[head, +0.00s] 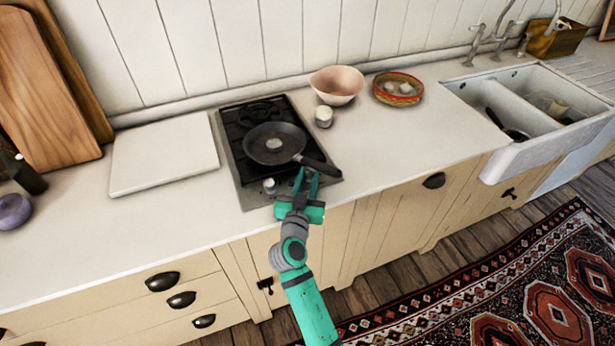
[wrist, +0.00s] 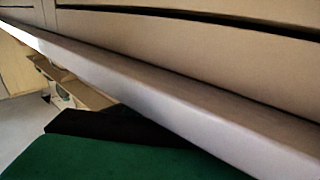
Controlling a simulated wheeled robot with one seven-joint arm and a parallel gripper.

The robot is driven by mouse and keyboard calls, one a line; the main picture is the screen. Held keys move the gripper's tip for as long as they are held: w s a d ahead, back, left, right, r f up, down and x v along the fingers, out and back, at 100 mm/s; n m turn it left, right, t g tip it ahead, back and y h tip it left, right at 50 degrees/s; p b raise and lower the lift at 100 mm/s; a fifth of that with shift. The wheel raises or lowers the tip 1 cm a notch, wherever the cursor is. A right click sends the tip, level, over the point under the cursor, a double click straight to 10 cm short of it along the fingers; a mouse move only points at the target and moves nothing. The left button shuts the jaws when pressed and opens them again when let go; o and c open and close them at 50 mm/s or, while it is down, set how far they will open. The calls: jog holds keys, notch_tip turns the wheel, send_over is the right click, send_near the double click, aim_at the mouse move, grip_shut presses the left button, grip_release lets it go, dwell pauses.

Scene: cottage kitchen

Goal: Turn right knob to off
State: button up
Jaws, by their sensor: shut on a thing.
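The black two-burner hob (head: 235,165) is set in the counter, with its knobs along the front. The left knob (head: 269,186) is pale and in plain view. My teal gripper (head: 306,181) reaches over the front edge to the right knob's place, its fingers shut on that knob. The fingers hide the right knob, so I cannot tell its setting. In the wrist view, a green and dark part of my gripper (wrist: 120,145) fills the bottom, and the knob does not show.
A frying pan (head: 275,143) sits on the hob, its handle pointing over the right front, close to my fingers. A small jar (head: 323,116), a pink bowl (head: 337,84) and a patterned dish (head: 398,88) stand right of the hob. A pale board (head: 164,153) lies left.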

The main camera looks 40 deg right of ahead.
jog(key=shift+w+a+f+g, duration=0.1)
jog(key=shift+a+f+g, duration=0.1)
jog(key=shift+g, duration=0.2)
jog(key=shift+r+m+h, duration=0.2)
jog(key=shift+m+h, duration=0.2)
jog(key=shift+w+a, duration=0.1)
jog(key=shift+a, duration=0.05)
jog(key=o, duration=1)
jog(key=shift+o, duration=0.2)
